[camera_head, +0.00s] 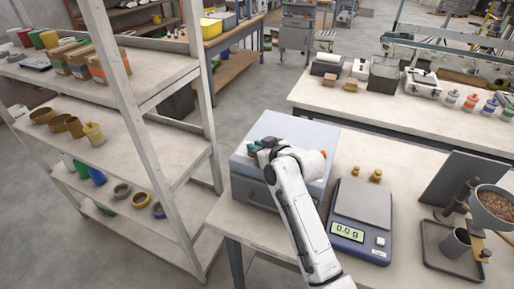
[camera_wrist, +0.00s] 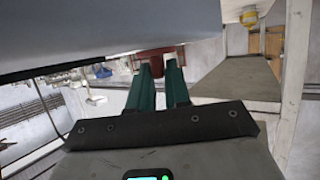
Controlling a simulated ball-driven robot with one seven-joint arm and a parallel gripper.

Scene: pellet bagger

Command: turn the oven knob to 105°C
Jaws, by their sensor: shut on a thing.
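The oven appears to be the pale blue-grey box (camera_head: 245,191) on the table in the head view, partly behind my arm. Its grey-blue surface fills the upper left of the wrist view (camera_wrist: 90,28). A dark red knob (camera_wrist: 152,52) shows in the wrist view at the tips of my gripper's green fingers (camera_wrist: 163,62). My gripper is shut on this knob. In the head view my gripper (camera_head: 255,148) is at the top of the box, mostly hidden by my wrist. No dial marks or temperature numbers are readable.
A scale (camera_head: 362,205) reading 0.0 g stands right of my arm, with small brass weights (camera_head: 375,175) behind it. Farther right are a metal cup (camera_head: 456,243) on a dark tray and a pellet-filled funnel (camera_head: 492,208). A loaded shelf rack (camera_head: 125,90) stands left.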

